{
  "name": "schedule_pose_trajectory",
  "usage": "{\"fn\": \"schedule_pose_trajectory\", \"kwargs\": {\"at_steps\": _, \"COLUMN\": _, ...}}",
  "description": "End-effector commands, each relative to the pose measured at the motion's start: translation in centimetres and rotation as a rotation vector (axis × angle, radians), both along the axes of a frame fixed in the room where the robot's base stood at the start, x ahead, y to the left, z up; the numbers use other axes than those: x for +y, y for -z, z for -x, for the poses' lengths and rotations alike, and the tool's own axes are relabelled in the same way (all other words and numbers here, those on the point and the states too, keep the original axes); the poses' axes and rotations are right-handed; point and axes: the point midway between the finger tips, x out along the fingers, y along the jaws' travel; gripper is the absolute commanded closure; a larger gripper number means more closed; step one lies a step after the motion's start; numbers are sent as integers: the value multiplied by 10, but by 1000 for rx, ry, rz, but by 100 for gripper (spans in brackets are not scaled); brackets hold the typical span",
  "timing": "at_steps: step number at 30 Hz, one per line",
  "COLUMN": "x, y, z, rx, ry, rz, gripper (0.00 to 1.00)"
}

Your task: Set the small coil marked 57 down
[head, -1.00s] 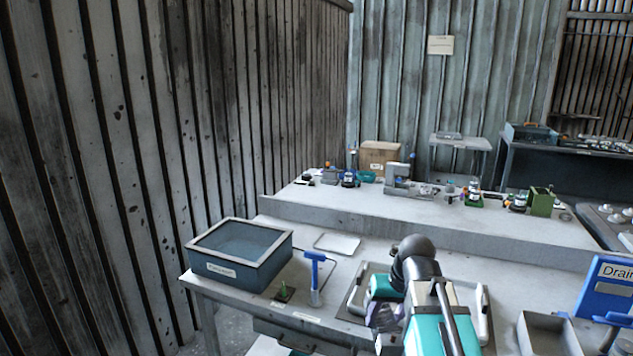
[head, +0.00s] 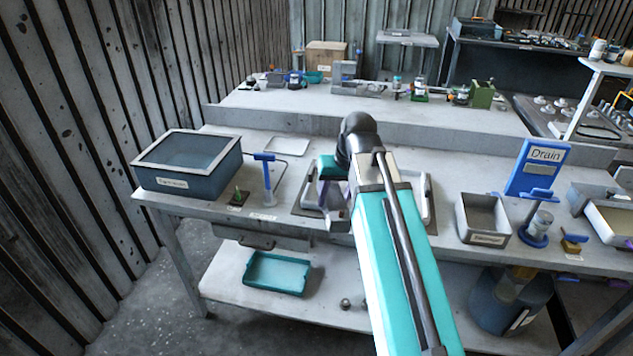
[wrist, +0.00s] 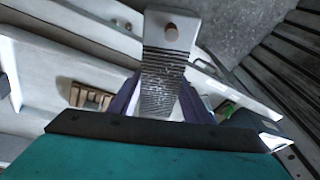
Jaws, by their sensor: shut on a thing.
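My gripper (head: 346,192) is over the front bench, above the near left part of a shallow tray with pale handles (head: 429,205). In the wrist view its purple fingers (wrist: 160,98) are closed on the sides of a light grey, finely ridged piece (wrist: 167,62) with a brown round spot near its far end. This held piece is likely the small coil; no 57 is readable. In the head view a grey part of it (head: 338,222) shows below the fingers, near the bench's front edge. I cannot tell if it touches anything. My arm hides part of the tray.
A dark blue-grey bin (head: 190,185) and a blue T-shaped stand (head: 266,175) are at left. A grey open box (head: 482,217) and a blue Drain sign (head: 538,166) are at right. A teal tray (head: 275,273) lies on the lower shelf.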

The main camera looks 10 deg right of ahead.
Motion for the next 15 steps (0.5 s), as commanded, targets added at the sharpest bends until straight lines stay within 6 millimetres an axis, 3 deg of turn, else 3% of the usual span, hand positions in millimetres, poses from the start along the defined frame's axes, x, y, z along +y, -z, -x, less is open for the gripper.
{"fn": "schedule_pose_trajectory", "kwargs": {"at_steps": 6, "x": 0, "y": -48, "z": -30, "rx": -3, "ry": 77, "rz": 2, "gripper": 97}}
{"fn": "schedule_pose_trajectory", "kwargs": {"at_steps": 15, "x": 0, "y": -117, "z": -58, "rx": -4, "ry": 195, "rz": 1, "gripper": 97}}
